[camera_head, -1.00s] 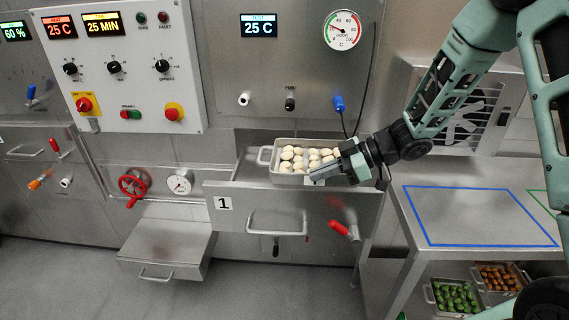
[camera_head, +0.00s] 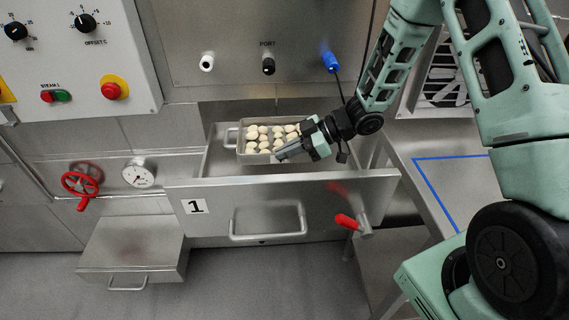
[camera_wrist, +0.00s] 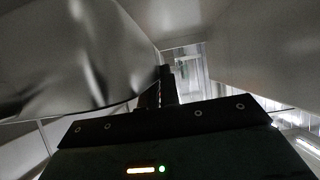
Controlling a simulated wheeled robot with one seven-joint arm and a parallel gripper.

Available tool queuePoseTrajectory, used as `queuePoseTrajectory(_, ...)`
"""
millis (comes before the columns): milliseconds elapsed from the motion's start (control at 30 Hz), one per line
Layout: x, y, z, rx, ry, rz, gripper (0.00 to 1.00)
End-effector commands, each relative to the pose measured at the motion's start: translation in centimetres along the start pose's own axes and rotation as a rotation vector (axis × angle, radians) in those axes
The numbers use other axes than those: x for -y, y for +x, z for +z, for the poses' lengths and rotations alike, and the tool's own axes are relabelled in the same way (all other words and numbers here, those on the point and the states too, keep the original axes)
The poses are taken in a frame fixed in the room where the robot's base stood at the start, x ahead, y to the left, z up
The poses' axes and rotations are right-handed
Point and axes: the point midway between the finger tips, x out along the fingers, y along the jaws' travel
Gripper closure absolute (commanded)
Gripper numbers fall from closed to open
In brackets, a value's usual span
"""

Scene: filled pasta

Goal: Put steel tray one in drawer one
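The steel tray (camera_head: 240,152) holds several pale round pasta pieces and sits inside the open drawer one (camera_head: 290,190), within its walls. The drawer front carries a "1" label and a bar handle (camera_head: 268,226). My gripper (camera_head: 284,153) reaches in from the right, with its fingers at the tray's right front part. Whether the fingers still grip the tray rim cannot be made out. In the wrist view, dark finger parts (camera_wrist: 167,85) stand beside a large blurred grey metal surface (camera_wrist: 75,55). The tray's right end is hidden behind my gripper.
A red lever (camera_head: 347,221) sticks out at the drawer front's right. A red valve wheel (camera_head: 80,184) and a gauge (camera_head: 139,173) are at left, above a low steel box (camera_head: 133,250). A steel table with a blue outline (camera_head: 432,190) stands at right.

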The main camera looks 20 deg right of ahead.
Motion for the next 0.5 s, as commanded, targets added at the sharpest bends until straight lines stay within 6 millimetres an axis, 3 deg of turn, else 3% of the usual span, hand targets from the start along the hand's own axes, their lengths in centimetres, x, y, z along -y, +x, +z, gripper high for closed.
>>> queuePoseTrajectory(300,0.0,1.9,3.3,-0.002,0.0,0.0,1.0)
queuePoseTrajectory(500,0.0,2.2,4.0,-0.001,-0.004,0.001,1.0)
